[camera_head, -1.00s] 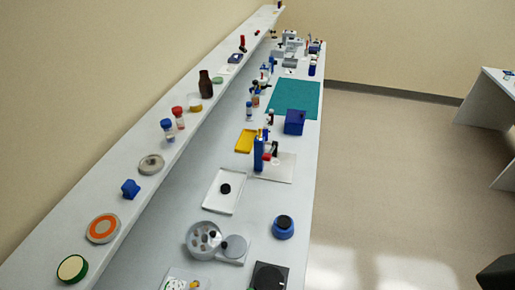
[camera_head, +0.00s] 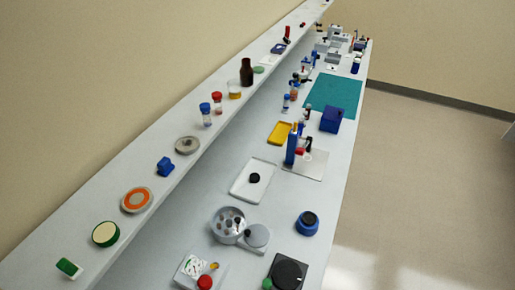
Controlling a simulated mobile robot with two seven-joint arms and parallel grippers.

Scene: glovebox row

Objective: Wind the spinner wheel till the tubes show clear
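A grey round device with holes in its face (camera_head: 228,222) sits on the bench in the lower middle of the head view. It looks like the spinner wheel. A grey disc with a small dark knob (camera_head: 257,236) is beside it on the right, overlapping its edge. Small dark spots show in the holes; whether these are tubes, and whether they are clear, is too small to tell. Neither of my grippers is in view.
A white tray (camera_head: 241,189) with a black cap lies behind the device. A blue round pot (camera_head: 307,223) stands to its right. A black square unit (camera_head: 288,274) and a white box with a red knob (camera_head: 197,269) are in front. A shelf (camera_head: 137,170) runs along the left.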

